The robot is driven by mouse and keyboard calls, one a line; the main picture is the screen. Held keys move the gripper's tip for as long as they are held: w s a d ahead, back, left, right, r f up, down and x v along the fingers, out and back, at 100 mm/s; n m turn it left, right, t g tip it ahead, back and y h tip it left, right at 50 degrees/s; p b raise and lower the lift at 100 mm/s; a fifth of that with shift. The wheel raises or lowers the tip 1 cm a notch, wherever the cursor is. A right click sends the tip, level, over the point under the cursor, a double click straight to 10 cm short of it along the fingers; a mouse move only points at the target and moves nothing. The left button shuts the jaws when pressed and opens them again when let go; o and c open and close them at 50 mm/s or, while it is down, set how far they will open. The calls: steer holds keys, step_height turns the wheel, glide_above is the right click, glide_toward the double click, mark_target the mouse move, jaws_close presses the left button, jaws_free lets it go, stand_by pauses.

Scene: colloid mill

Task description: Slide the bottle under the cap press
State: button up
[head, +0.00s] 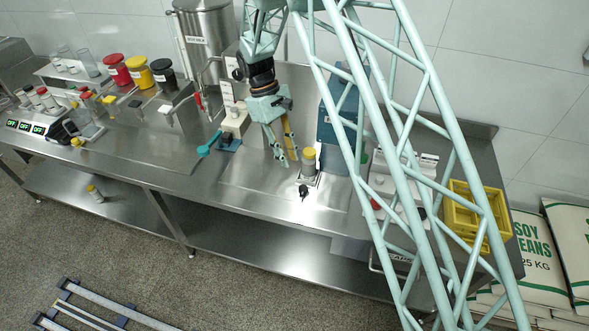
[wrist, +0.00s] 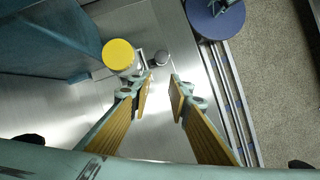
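The bottle (head: 308,164) stands upright, with a yellow cap on top, beside the foot of a tall blue machine (head: 338,128) that looks like the cap press. In the wrist view the yellow cap (wrist: 119,54) is seen from above, and it hides most of the bottle. The blue machine (wrist: 45,42) fills the upper left there. My gripper (head: 286,160) points down just left of the bottle in the head view. In the wrist view my gripper (wrist: 162,86) has its fingers apart with nothing between them. The cap lies outside them, beyond the left fingertip.
A small dark knob-like thing (head: 303,190) is in front of the bottle. A small blue-based device (head: 231,135) with a teal handle stands left of my gripper. A yellow crate (head: 462,225) is at the right. The steel counter (head: 250,183) in front is mostly clear.

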steer(key=o, duration=0.4)
steer(key=shift+s+a+f+n+b, duration=0.1)
steer(key=shift+s+f+n+b, duration=0.25)
steer(key=shift+f, duration=0.1)
step_height(320, 180, up, 4)
steer(key=n+t+y, duration=0.1)
steer(key=n+t, duration=0.6)
steer(key=n, duration=1.3)
glide_above(303, 188)
steer(key=s+a, duration=0.2)
steer(key=s, duration=0.2)
steer(key=shift+s+a+f+n, duration=0.2)
steer(key=shift+s+n, duration=0.15)
steer(key=shift+s, duration=0.3)
steer(key=shift+f+b, duration=0.1)
steer(key=shift+b, duration=0.2)
steer(key=shift+b+x, duration=1.7)
steer(key=shift+x, duration=5.05)
